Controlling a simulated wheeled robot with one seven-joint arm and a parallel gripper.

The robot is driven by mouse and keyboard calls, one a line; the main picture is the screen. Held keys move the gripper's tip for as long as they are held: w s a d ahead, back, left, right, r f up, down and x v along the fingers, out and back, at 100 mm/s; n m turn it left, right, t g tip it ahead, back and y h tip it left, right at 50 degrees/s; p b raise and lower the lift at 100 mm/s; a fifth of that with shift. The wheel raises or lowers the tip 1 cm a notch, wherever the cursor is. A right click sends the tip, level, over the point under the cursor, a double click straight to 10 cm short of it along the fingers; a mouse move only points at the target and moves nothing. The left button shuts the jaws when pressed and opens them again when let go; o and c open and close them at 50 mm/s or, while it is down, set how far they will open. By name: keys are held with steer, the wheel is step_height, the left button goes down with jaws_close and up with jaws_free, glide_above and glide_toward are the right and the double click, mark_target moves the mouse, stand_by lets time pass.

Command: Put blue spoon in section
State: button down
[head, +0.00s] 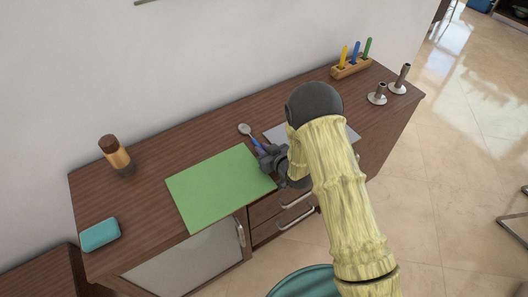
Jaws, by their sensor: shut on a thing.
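The blue spoon (250,136) shows its metal bowl pointing up and left, with part of its blue handle leading to my gripper. My gripper (265,156) is shut on the blue spoon by its handle, near the upper right corner of the green mat (215,190). The gripper hides the lower end of the handle. I cannot tell whether the spoon touches the tabletop. A pale grey flat sheet or section (282,130) lies right of the spoon, mostly hidden behind my arm.
A wooden holder (352,70) with yellow, blue and green upright handles stands at the back right, near two metal candlesticks (377,96). A brown jar (116,155) and a teal block (100,235) are at the left of the wooden cabinet top (185,145). The rear middle is clear.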

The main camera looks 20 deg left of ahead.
steer(key=shift+f, duration=0.1)
steer(key=c, duration=1.4)
jaws_free()
steer(key=shift+r, duration=0.2)
steer(key=b+v, duration=0.1)
steer(key=v, duration=1.1)
